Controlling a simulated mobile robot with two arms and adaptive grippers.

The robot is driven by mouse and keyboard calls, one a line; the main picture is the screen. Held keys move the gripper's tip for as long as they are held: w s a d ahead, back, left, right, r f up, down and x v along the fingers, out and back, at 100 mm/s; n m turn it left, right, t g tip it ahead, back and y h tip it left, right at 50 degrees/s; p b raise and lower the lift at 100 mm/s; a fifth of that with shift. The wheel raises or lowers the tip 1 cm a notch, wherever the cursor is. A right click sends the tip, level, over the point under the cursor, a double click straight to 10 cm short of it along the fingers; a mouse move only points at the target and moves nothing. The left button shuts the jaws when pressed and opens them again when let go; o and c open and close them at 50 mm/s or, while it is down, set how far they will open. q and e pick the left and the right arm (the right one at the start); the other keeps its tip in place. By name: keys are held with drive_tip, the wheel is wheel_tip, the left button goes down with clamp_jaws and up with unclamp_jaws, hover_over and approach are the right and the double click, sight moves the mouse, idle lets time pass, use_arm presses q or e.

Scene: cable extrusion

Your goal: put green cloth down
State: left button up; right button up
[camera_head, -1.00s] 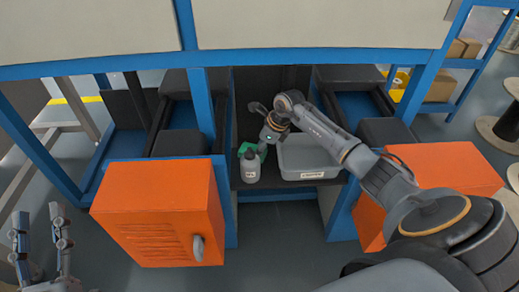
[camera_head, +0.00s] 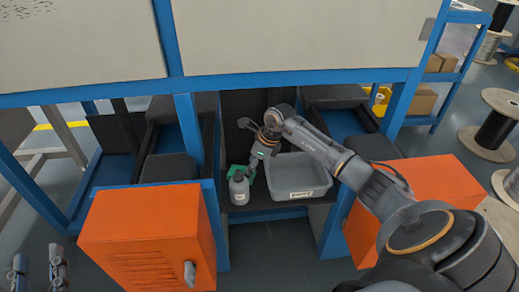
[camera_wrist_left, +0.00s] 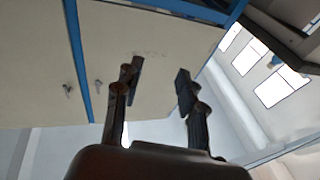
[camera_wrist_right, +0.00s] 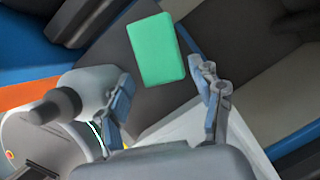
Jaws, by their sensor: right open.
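The green cloth (camera_head: 235,170) lies on the dark shelf between the cabinets, partly hidden behind the bottle and beside my right gripper in the head view. In the right wrist view it is a flat green rectangle (camera_wrist_right: 156,49) beyond the fingertips, with nothing between the fingers. My right gripper (camera_head: 252,172) is open over the shelf, between bottle and bin; its fingers (camera_wrist_right: 165,90) stand apart. My left gripper (camera_head: 39,262) is at the lower left of the head view, far from the cloth; its fingers (camera_wrist_left: 158,75) are apart and empty.
A grey bottle (camera_head: 239,190) stands on the shelf in front of the cloth, close to my right gripper. A grey bin (camera_head: 299,194) stands to its right. Orange cabinets (camera_head: 145,235) flank the shelf on both sides. A blue frame beam (camera_head: 300,77) crosses above.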

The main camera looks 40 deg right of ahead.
use_arm(q)
wheel_tip(320, 180, down, 10)
drive_tip(key=s+a+g+y+p, duration=0.1)
drive_tip(key=a+g+y+p, duration=0.1)
drive_tip(key=g, duration=0.4)
drive_tip(key=shift+s, duration=0.4)
use_arm(e)
drive_tip(key=v, duration=0.9)
